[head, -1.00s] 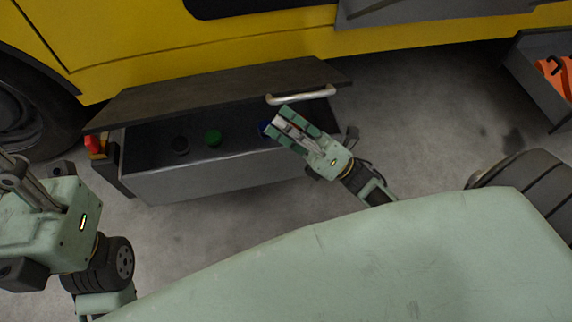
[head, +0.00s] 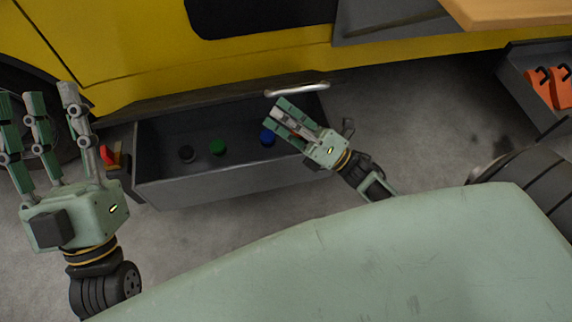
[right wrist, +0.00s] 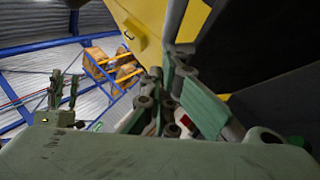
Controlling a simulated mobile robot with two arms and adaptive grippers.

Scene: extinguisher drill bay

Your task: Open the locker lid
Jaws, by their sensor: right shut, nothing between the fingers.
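The grey locker (head: 225,185) stands on the floor beside the yellow vehicle. Its dark lid (head: 190,107) is raised and shows almost edge-on along the back, with the silver bar handle (head: 305,89) at its upper right. The inside is open to view. My right gripper (head: 277,110) is shut and empty over the locker's right end, its fingertips just below the handle in the picture; I cannot tell whether it touches the lid. Its fingers also show in the right wrist view (right wrist: 165,85). My left gripper (head: 40,100) is open and empty, fingers spread upward, left of the locker.
A grey bin (head: 525,85) with orange items is at the right. A wooden surface (head: 520,12) is at upper right.

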